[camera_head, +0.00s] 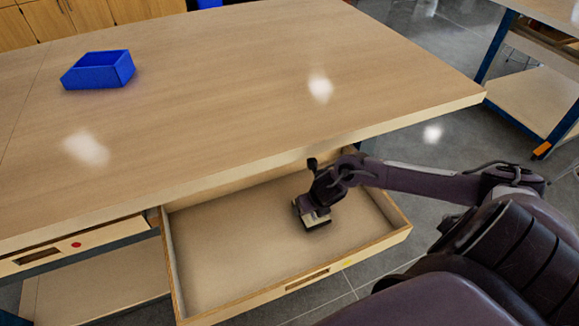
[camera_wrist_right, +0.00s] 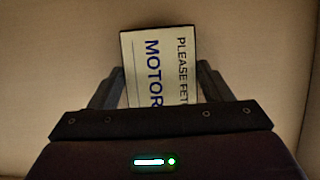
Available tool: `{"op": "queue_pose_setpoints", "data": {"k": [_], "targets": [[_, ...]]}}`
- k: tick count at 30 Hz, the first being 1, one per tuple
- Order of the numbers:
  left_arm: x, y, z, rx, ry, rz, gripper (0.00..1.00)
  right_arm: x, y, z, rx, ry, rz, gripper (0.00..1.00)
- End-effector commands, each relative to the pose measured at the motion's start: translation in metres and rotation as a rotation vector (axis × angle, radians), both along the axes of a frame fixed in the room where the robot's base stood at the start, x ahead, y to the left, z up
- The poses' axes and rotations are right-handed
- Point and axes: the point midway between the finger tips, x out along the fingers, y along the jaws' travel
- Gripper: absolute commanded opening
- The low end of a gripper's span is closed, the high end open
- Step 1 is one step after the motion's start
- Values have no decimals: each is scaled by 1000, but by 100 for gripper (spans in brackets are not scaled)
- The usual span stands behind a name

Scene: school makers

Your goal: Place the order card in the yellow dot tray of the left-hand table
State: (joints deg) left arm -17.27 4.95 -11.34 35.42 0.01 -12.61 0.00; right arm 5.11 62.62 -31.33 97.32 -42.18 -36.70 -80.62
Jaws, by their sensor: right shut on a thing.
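The order card (camera_wrist_right: 160,50) is white with a dark border and printed words, "PLEASE FET…" and "MOTOR…", partly hidden by my gripper. My right gripper (camera_head: 312,222) is shut on it, with one finger at each side edge. The gripper points down inside the open tray (camera_head: 235,235), a shallow wooden drawer pulled out from under the table, with a small yellow dot at the right of its front. I cannot tell whether the card touches the tray floor. My left gripper is not in view.
The wooden table top (camera_head: 230,110) overhangs the back of the open tray. A closed drawer with a red dot (camera_head: 76,244) is to the left. A blue bin (camera_head: 98,70) stands on the table. Another table (camera_head: 540,90) is at the far right. The tray floor around my gripper looks clear.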

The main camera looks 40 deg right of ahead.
Motion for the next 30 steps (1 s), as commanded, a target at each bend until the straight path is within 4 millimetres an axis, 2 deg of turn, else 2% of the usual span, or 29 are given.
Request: {"op": "queue_pose_setpoints", "data": {"k": [1,8,15,19,26,27,30], "targets": [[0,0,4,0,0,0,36,3,11,3,5,-2,1,49],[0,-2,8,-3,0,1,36,8,31,1,0,0,1,49],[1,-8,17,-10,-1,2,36,17,70,2,3,0,0,49],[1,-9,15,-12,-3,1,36,15,67,-14,-2,4,-1,49],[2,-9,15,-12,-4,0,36,15,66,-16,-2,1,0,49],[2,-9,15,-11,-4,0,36,15,66,-16,-2,2,0,77],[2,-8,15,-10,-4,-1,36,15,66,-16,-2,3,1,90]]}}
